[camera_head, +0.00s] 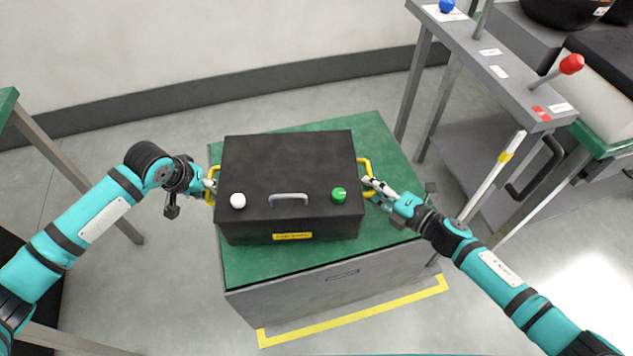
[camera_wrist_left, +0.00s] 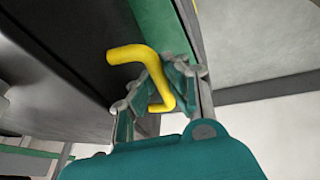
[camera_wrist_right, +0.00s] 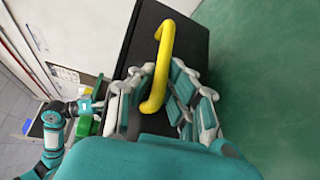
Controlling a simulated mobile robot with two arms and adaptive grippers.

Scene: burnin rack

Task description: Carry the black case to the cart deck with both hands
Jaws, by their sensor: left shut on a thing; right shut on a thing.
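The black case (camera_head: 285,170) sits over the green top (camera_head: 385,150) of a grey cabinet; I cannot tell whether it touches the top. It has a white knob, a green knob, a grey front handle and a yellow handle on each side. My left gripper (camera_head: 211,186) is shut on the left yellow handle (camera_wrist_left: 130,55). My right gripper (camera_head: 368,184) is shut on the right yellow handle (camera_wrist_right: 163,50). The case looks about level. I cannot tell for sure which surface is the cart deck.
A grey rack (camera_head: 490,60) with a red-knobbed lever (camera_head: 571,64) and a blue knob (camera_head: 446,6) stands at the right. A green-topped table (camera_head: 8,100) is at the left edge. Yellow tape (camera_head: 350,318) marks the floor in front of the cabinet.

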